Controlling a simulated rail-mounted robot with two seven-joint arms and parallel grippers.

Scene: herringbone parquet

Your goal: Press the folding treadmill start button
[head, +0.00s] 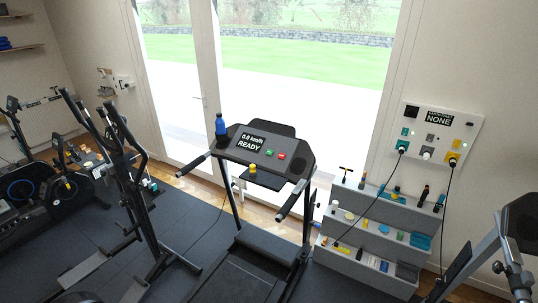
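The folding treadmill (264,155) stands unfolded in the middle of the head view, its console upright and its deck (235,278) running to the bottom edge. Its display (249,142) reads "0.0 km/h READY". To the right of the display are a green button (269,152) and a red button (281,156). No lettering on the buttons can be read. A small yellow piece (252,169) is at the console's front edge. Neither of my grippers is in view.
A blue bottle (221,124) stands at the console's left end. Handrails (294,201) stick out toward me. An elliptical (135,190) is at left, a stepped shelf (370,235) with small items at right. A wall panel (440,125) with cords hangs above it.

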